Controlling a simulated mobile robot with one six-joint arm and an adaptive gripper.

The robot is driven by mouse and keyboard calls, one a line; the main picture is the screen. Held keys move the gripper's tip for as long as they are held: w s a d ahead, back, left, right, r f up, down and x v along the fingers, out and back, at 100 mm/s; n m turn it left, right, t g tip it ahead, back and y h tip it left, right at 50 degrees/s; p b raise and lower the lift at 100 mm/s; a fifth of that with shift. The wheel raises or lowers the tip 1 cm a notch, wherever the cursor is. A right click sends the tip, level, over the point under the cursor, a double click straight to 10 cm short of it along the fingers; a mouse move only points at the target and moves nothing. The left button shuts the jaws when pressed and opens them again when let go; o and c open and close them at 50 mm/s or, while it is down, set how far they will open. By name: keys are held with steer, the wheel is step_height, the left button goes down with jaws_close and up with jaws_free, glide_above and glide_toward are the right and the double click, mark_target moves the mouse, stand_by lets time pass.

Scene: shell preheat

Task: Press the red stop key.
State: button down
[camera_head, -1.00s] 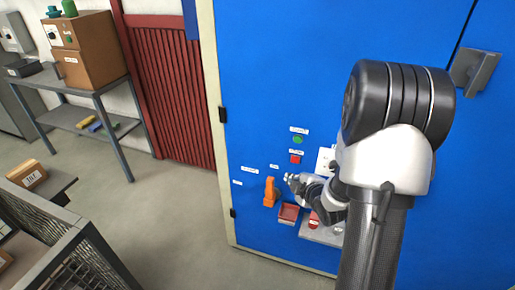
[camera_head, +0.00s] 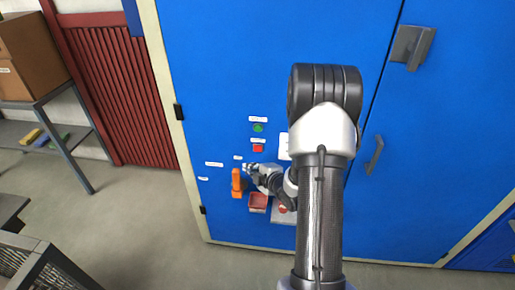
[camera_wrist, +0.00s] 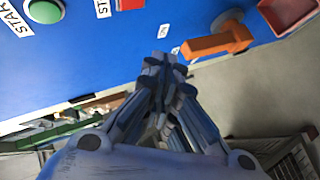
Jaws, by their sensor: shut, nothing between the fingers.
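The red stop key (camera_head: 258,148) is a small red square on the blue cabinet front, just below the green start button (camera_head: 258,128). In the wrist view the red key (camera_wrist: 128,4) shows only partly at the top edge, right of the green button (camera_wrist: 45,11). My gripper (camera_head: 248,168) is shut and empty. In the head view it appears a little below and left of the red key, close to the orange handle. In the wrist view its fingertips (camera_wrist: 160,60) are together, below the red key and left of the orange handle. I cannot tell whether they touch the panel.
An orange handle (camera_head: 237,184) sticks out of the blue cabinet (camera_head: 220,60) near my gripper. A red open bin (camera_head: 258,202) is below it. A shelf table (camera_head: 45,115) with a brown box stands at the left. The floor (camera_head: 140,220) in front is clear.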

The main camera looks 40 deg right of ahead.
mark_target(258, 148)
steer(key=w+d, duration=0.4)
steer(key=shift+d, duration=0.4)
steer(key=shift+w+d, duration=0.1)
stand_by(1.2)
steer(key=shift+w+d, duration=0.15)
steer(key=shift+d, duration=0.05)
steer(key=shift+w+d+b, duration=0.3)
steer(key=shift+d, duration=0.05)
stand_by(0.8)
stand_by(0.3)
steer(key=shift+s+a+b, duration=0.35)
steer(key=shift+s+a, duration=0.2)
steer(key=shift+a, duration=0.1)
